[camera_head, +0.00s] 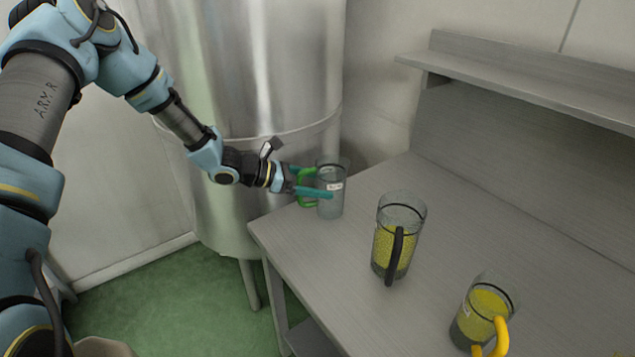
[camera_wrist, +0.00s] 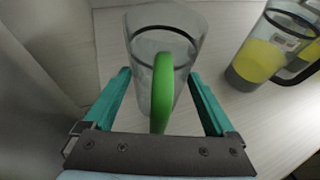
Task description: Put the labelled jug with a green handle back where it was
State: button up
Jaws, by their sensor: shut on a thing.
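The labelled jug (camera_head: 331,204) is clear, looks empty, and has a small white label and a green handle (camera_head: 306,188). It is upright at the far left corner of the grey table (camera_head: 350,262). I cannot tell whether its base touches the tabletop.
A jug with a dark handle and yellow contents (camera_head: 385,247) stands to the right on the table. A jug with a yellow handle (camera_head: 486,307) stands nearer the front. A large steel tank (camera_head: 240,90) rises behind the gripper. A shelf (camera_head: 520,80) runs along the back right.

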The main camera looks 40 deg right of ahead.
jog(key=shift+f, duration=0.2)
jog(key=o, duration=1.5)
jog(key=shift+f, duration=0.1)
jog(key=shift+o, duration=0.2)
jog(key=b+v, duration=0.3)
jog(key=v, duration=0.9)
jog(key=s+a+r+m+t+y, duration=0.1)
jog(key=a+m+y, duration=0.3)
jog(key=a, duration=0.9)
jog(key=a+r+m+t+y, duration=0.3)
jog(key=a+m+t+y, duration=0.1)
jog(key=a, duration=0.9)
jog(key=s+a+r+m+t+y, duration=0.1)
jog(key=a+m+y, duration=0.3)
jog(key=a, duration=0.9)
jog(key=shift+s+r+m+t, duration=0.35)
jog(key=shift+r+m+t, duration=0.4)
jog(key=shift+m, duration=0.25)
